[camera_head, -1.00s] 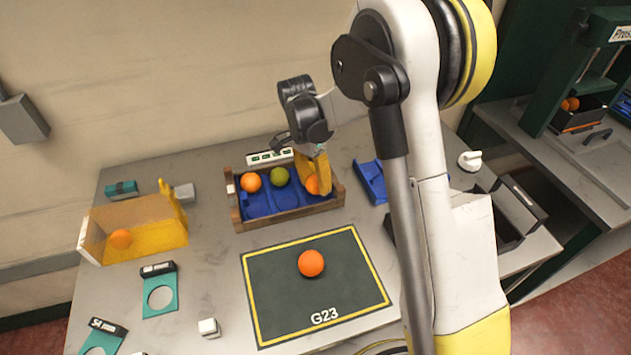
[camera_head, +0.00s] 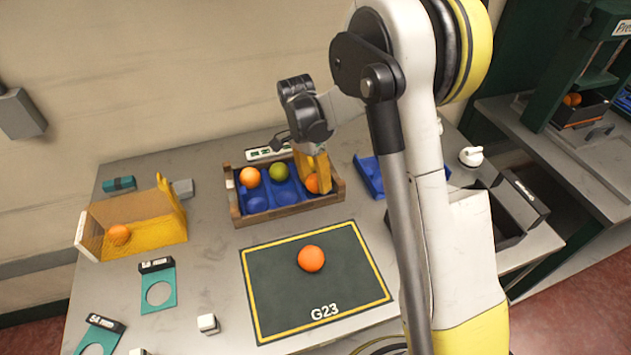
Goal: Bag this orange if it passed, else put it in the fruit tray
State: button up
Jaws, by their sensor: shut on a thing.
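My gripper (camera_head: 313,174), with yellow fingers, reaches down into the right end of the wooden fruit tray (camera_head: 286,214) with a blue moulded liner. It is shut on an orange (camera_head: 312,186), which shows low beside the fingers and is partly hidden by them. I cannot tell whether this orange touches the liner. Another orange (camera_head: 250,177) and a green fruit (camera_head: 279,174) sit in the tray's back row. A separate orange (camera_head: 311,258) lies on the dark mat (camera_head: 275,295) marked G23. A yellow mesh-sided holder (camera_head: 160,234), possibly the bag, stands at left with an orange (camera_head: 119,235) inside.
Teal ring gauges (camera_head: 158,303) and a small white cube (camera_head: 208,324) lie at front left. A blue piece (camera_head: 369,178) lies right of the tray. A dark open bin (camera_head: 510,222) stands at right, partly behind my arm.

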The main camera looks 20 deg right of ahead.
jog(key=shift+f+b, duration=0.4)
jog(key=shift+f, duration=0.1)
dwell(0.3)
jog(key=o, duration=1.3)
jog(key=shift+c, duration=0.2)
jog(key=shift+o, duration=0.3)
jog(key=shift+o, duration=1.3)
jog(key=shift+s+d+r+p+v, duration=0.15)
jog(key=shift+s+p+v, duration=0.1)
jog(key=shift+p+v, duration=0.8)
jog(key=shift+s+d+p+v, duration=0.1)
jog(key=shift+s+p+v, duration=0.35)
jog(key=shift+v, duration=1.15)
jog(key=shift+s+d+r+p+v, duration=0.1)
jog(key=shift+d+p+v, duration=0.05)
jog(key=shift+p+v, duration=1)
jog(key=shift+r, duration=0.1)
